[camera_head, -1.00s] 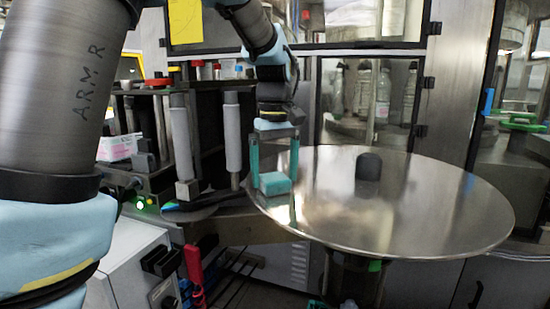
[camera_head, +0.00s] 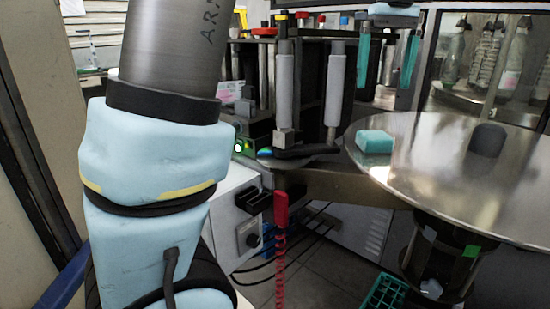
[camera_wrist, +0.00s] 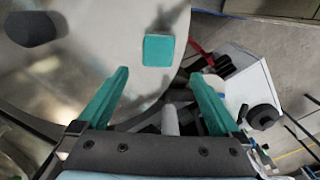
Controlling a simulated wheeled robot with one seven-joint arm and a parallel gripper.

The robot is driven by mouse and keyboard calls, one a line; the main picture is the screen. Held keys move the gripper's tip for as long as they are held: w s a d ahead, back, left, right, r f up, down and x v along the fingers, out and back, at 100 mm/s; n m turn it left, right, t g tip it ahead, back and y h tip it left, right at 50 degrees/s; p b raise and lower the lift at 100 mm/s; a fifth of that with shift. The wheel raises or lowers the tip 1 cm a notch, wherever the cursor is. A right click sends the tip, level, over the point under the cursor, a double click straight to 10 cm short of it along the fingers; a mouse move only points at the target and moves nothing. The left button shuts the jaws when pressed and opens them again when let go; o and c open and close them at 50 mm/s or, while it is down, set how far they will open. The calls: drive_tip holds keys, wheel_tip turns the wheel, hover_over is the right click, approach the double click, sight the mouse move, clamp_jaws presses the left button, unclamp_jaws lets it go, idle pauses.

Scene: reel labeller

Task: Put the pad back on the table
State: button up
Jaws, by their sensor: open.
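The teal pad (camera_head: 374,141) lies flat on the round metal table (camera_head: 420,170), close to its left edge. In the wrist view the pad (camera_wrist: 158,50) lies beyond my fingertips, near the rim of the table (camera_wrist: 90,60). My gripper (camera_head: 387,70) is above the table, apart from the pad, with its two teal fingers spread. In the wrist view my gripper (camera_wrist: 160,90) is open with nothing between the fingertips. The top of my gripper is cut off by the head view's upper edge.
A dark rounded block (camera_head: 487,140) stands on the table to the right of the pad. Grey rollers (camera_head: 335,88) stand behind and left of the table. A white control box (camera_head: 235,215) and a red handle (camera_head: 281,208) with a coiled cord are at lower left. A green crate (camera_head: 384,292) is below.

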drive_tip(key=w+a+f, duration=0.4)
drive_tip(key=a+f, duration=0.9)
drive_tip(key=a, duration=0.2)
drive_tip(key=s+a+f, duration=0.4)
drive_tip(key=a+f, duration=0.2)
drive_tip(key=a, duration=0.1)
drive_tip(key=s+a+f+m+t, duration=0.1)
drive_tip(key=s+a+f, duration=0.2)
drive_tip(key=a+f, duration=0.3)
drive_tip(key=shift+s+a+f+m+t, duration=0.3)
drive_tip(key=shift+s+a, duration=0.1)
drive_tip(key=shift+a, duration=0.55)
